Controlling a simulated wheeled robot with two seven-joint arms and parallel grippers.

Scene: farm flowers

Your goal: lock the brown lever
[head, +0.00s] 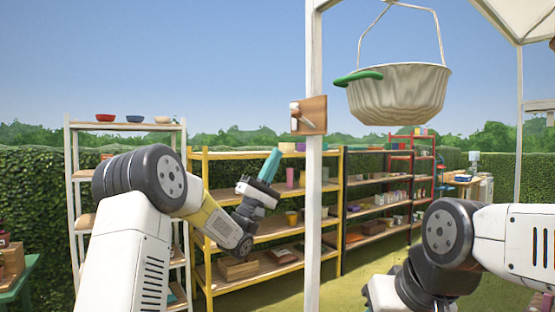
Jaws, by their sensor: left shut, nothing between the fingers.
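The brown lever (312,115) is a brown plate fixed to the white post (313,200), with a pale handle at its left side. The handle's exact angle is too small to tell. My left gripper (271,163) has teal fingers that point up and are shut with nothing between them. In the picture it is below and left of the lever, apart from it. My right arm (455,235) comes in from the right; its gripper is out of view.
A pale pot (398,95) with a green handle hangs right of the post. Yellow shelves (265,240) with pots and boxes stand behind my left gripper. A white shelf (83,190) is at the left, dark and red shelves (405,175) at the right.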

